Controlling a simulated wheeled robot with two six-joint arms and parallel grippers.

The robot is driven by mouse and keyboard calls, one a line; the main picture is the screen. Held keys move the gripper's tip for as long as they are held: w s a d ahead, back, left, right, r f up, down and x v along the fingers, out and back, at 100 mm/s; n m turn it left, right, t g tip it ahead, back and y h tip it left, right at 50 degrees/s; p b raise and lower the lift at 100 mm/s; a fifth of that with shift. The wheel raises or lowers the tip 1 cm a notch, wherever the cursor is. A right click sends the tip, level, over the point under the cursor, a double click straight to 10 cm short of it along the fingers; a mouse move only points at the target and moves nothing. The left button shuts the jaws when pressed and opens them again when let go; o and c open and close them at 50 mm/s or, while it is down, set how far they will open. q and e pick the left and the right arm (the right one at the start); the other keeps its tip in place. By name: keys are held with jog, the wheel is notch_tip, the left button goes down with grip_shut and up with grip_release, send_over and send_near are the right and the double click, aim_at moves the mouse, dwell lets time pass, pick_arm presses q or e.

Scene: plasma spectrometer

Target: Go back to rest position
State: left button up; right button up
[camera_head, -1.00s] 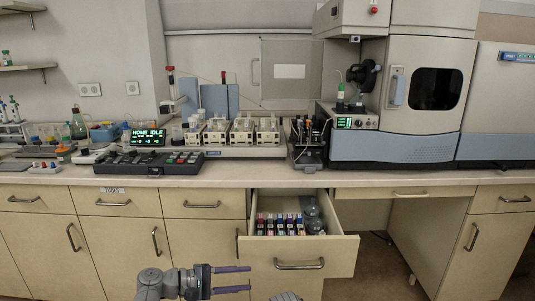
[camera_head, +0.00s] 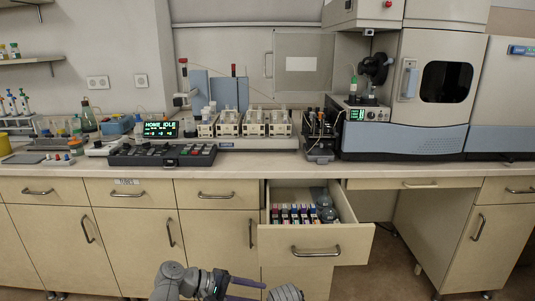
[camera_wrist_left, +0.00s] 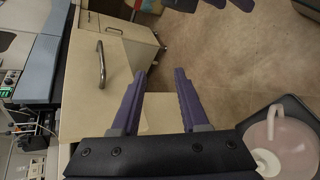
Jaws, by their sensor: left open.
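My left gripper (camera_head: 258,292) is at the bottom of the head view, in front of the drawer cabinets, with its two purple fingers apart and nothing between them. In the left wrist view the same gripper (camera_wrist_left: 160,73) has its fingers apart, with a beige cabinet front and the floor beyond. A rounded grey part beside it at the bottom edge of the head view looks like part of my right arm. Purple finger parts (camera_wrist_left: 236,4) at the top edge of the left wrist view seem to belong to my right gripper; their opening is cut off.
An open drawer (camera_head: 350,243) holding several coloured-cap vials (camera_head: 300,214) and round glassware juts out toward me. The counter (camera_head: 240,169) above carries a control panel (camera_head: 160,153), sample racks (camera_head: 255,123) and a large spectrometer (camera_head: 420,95). Bare floor (camera_wrist_left: 225,60) lies below.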

pick_arm(q)
jog(key=s+a+f+m+g+y, duration=0.2)
jog(key=s+f+m+g+y, duration=0.1)
jog(key=s+f+m+y, duration=1)
notch_tip(320, 180, up, 28)
jog(key=w+n+p, duration=0.1)
jog(key=w+p, duration=0.1)
jog(key=p, duration=2.4)
jog(key=shift+w+f+n+y, duration=0.2)
jog(key=shift+w+n+y, duration=0.1)
jog(key=shift+n, duration=0.1)
pick_arm(e)
notch_tip(320, 180, up, 27)
jog(key=shift+f, duration=0.2)
pick_arm(q)
jog(key=shift+a, duration=0.1)
pick_arm(e)
jog(key=shift+o, duration=0.2)
